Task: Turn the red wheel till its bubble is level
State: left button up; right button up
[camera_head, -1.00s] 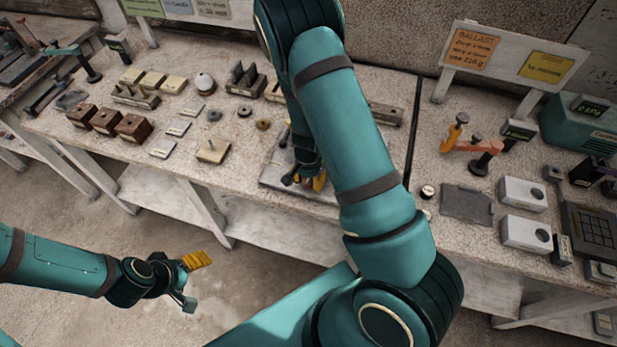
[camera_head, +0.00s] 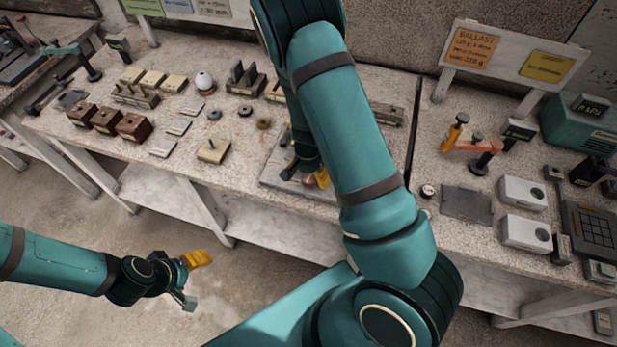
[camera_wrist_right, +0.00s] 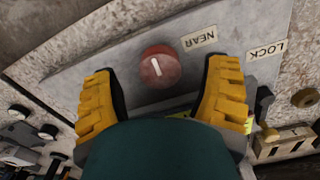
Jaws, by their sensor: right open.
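The red wheel (camera_wrist_right: 157,67) is a small round knob with a white pointer line. It sits on a grey plate (camera_wrist_right: 115,55) beside a "NEAR" label (camera_wrist_right: 200,38). In the head view the wheel (camera_head: 308,181) shows small beside my right gripper (camera_head: 314,176). In the right wrist view my right gripper (camera_wrist_right: 162,78) is open, its yellow fingers on either side of the wheel, with gaps visible between. I cannot make out a bubble.
A "LOCK" label (camera_wrist_right: 266,50) lies right of the wheel. Wooden blocks (camera_head: 107,121), a white sphere (camera_head: 205,81) and small plates stand left on the bench. White boxes (camera_head: 524,230) and an orange clamp (camera_head: 480,147) stand right. My right arm hides the bench's middle.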

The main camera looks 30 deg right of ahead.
aim_at(308, 178)
notch_tip(308, 178, up, 10)
jog(key=shift+r, duration=0.15)
dwell(0.6)
jog(key=s+a+f+n+g+y, duration=0.1)
jog(key=s+a+f+n, duration=0.3)
jog(key=s+f, duration=0.35)
jog(key=s+a+f+n+y, duration=0.1)
jog(key=s+a+f+n, duration=0.2)
jog(key=s+a+f, duration=0.45)
jog(key=a+f+n+t+y, duration=0.1)
jog(key=a+n+y, duration=0.1)
jog(key=a, duration=0.2)
jog(key=w+a+f+n+t+b, duration=0.1)
jog(key=w+f+b, duration=0.4)
jog(key=b, duration=0.5)
jog(key=shift+w+a+f+n+t, duration=0.15)
jog(key=shift+w+a+n+t, duration=0.25)
jog(key=shift+w+t, duration=0.15)
